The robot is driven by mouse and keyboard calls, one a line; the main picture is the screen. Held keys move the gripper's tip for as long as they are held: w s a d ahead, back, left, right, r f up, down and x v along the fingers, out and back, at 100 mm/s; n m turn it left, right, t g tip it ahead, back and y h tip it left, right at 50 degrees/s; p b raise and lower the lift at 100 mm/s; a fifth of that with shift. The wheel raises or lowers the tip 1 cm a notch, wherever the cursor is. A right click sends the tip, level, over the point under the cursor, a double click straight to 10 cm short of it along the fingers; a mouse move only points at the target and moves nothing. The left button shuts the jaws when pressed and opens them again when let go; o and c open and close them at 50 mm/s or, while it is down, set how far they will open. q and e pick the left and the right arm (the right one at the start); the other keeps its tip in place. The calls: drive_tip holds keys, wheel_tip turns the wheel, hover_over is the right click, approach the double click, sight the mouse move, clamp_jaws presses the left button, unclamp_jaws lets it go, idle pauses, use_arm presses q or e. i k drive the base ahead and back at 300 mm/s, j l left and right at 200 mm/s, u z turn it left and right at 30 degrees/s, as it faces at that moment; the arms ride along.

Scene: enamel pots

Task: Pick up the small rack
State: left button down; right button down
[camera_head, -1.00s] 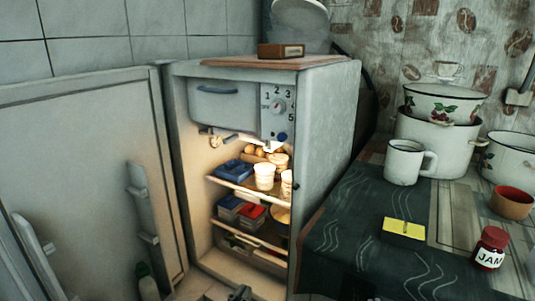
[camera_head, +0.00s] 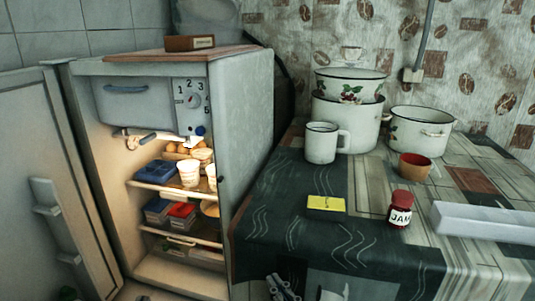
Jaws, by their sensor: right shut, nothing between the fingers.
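I cannot make out for certain a small rack in this view. Narrow rack-like ledges (camera_head: 47,210) show on the inside of the open fridge door at the left, and shelves (camera_head: 165,188) show inside the fridge. My right gripper (camera_head: 283,288) appears at the bottom edge, partly cut off, in front of the table's near side. It is shut and empty, apart from the fridge and the things on the table. My left gripper is not clearly in view.
The lit fridge (camera_head: 240,130) stands open, with food boxes and cups inside. The table holds a white mug (camera_head: 321,145), enamel pots (camera_head: 345,120), a brown cup (camera_head: 414,166), a jam jar (camera_head: 399,210) and a yellow-topped block (camera_head: 326,203). A pale bar (camera_head: 485,222) lies at right.

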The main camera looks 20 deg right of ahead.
sight(474, 222)
drive_tip(key=z, duration=1.85)
